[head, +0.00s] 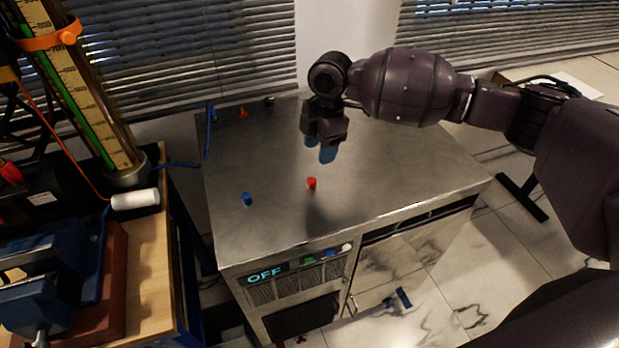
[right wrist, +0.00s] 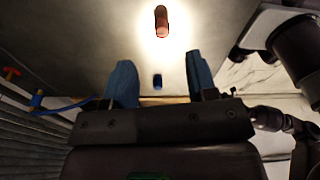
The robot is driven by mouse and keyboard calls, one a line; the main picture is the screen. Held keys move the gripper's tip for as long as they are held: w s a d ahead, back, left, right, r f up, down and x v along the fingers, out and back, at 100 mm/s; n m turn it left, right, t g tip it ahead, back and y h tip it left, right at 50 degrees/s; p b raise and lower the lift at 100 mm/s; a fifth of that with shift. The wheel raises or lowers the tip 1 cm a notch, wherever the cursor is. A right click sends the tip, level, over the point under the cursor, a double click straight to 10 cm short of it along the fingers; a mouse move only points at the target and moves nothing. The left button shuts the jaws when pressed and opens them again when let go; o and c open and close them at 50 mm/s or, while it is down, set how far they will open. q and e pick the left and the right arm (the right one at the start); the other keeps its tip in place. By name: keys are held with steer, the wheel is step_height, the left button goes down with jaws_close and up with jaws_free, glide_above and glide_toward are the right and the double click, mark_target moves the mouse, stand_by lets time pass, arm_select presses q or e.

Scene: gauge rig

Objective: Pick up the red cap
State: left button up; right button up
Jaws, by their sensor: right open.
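The red cap (head: 312,184) stands on the metal top of the cabinet (head: 400,185), near the middle. It also shows in the right wrist view (right wrist: 161,20), at the top centre, in a bright patch of light. My right gripper (head: 320,150) has blue fingertips and hangs above the cabinet top, higher than the cap and a little behind it. In the right wrist view its fingers (right wrist: 160,82) are spread apart with nothing between them, and the cap lies beyond their tips. My left gripper is not in view.
A blue cap (head: 247,199) stands left of the red cap. A blue hose (head: 208,130) and a small red part (head: 242,113) are at the back left of the cabinet. A wooden bench (head: 150,250) with a gauge column (head: 85,95) stands at the left. The cabinet top's right side is clear.

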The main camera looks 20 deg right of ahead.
mark_target(312, 180)
steer(key=f, duration=0.4)
steer(key=shift+s+a, duration=0.1)
steer(key=shift+a, duration=0.15)
steer(key=shift+a+f, duration=0.1)
steer(key=shift+f, duration=0.15)
steer(key=shift+s+a+f+b, duration=0.1)
steer(key=shift+a+f+b, duration=0.05)
steer(key=shift+f+b, duration=0.2)
steer(key=f, duration=0.2)
steer(key=a+f, duration=0.1)
steer(key=f, duration=0.1)
steer(key=shift+s, duration=0.15)
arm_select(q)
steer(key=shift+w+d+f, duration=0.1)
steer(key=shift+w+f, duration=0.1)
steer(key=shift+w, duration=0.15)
arm_select(e)
steer(key=shift+c, duration=0.3)
jaws_close()
